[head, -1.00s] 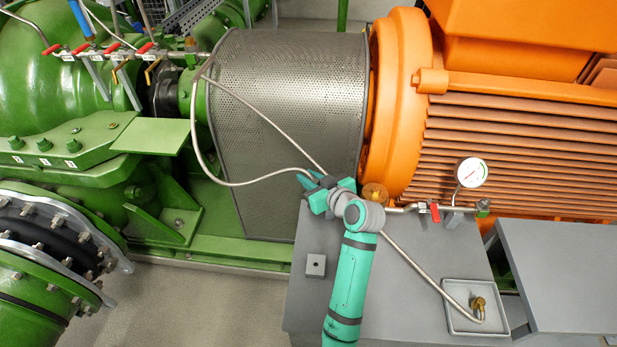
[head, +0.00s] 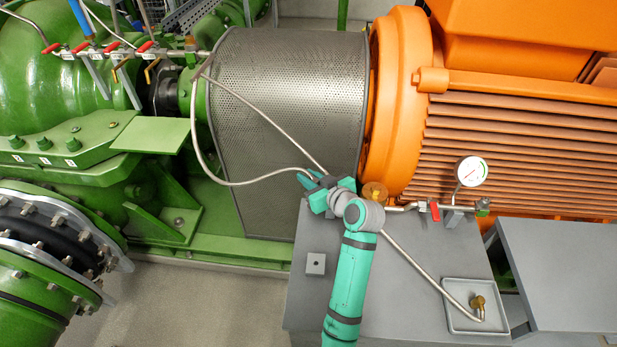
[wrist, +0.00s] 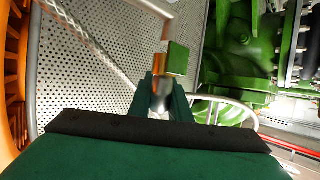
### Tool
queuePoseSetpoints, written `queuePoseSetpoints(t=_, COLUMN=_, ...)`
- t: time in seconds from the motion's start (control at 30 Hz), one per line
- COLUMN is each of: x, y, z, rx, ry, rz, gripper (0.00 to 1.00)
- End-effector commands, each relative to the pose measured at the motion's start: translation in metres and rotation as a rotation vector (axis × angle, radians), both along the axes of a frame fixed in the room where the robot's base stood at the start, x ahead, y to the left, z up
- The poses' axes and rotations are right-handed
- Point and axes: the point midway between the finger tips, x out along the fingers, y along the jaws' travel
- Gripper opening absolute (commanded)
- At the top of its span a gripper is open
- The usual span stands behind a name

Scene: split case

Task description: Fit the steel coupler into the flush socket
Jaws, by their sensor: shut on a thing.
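My gripper (head: 318,186) is shut on a steel piece, likely the steel coupler, in front of the lower right part of the perforated guard. In the wrist view the grey steel piece (wrist: 160,92) sits between the dark green fingers (wrist: 160,104); they hide much of it. A thin hose (head: 243,184) loops from the upper left to the gripper. A round brass fitting (head: 374,191) sits just right of the gripper, at the left end of a short pipe. I cannot tell for certain whether it is the flush socket.
The perforated guard (head: 285,100) stands close behind the gripper, the orange motor (head: 402,110) to the right. A tray (head: 459,326) holds a brass hose end (head: 478,303).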

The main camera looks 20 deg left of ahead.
Motion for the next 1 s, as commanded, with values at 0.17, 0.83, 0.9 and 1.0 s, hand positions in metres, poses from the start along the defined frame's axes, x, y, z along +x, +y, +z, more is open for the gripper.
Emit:
queuePoseSetpoints(t=0.17, x=0.000, y=0.000, z=0.000, rx=0.000, ry=0.000, rz=0.000, gripper=0.00)
queuePoseSetpoints(t=0.83, x=-0.009, y=-0.015, z=0.007, rx=0.001, ry=-0.001, rz=-0.003, gripper=0.39)
queuePoseSetpoints(t=0.9, x=-0.016, y=-0.024, z=0.011, rx=0.000, ry=0.000, rz=-0.002, gripper=0.39)
queuePoseSetpoints(t=1.0, x=-0.027, y=-0.039, z=0.019, rx=0.000, ry=-0.002, rz=-0.004, gripper=0.39)
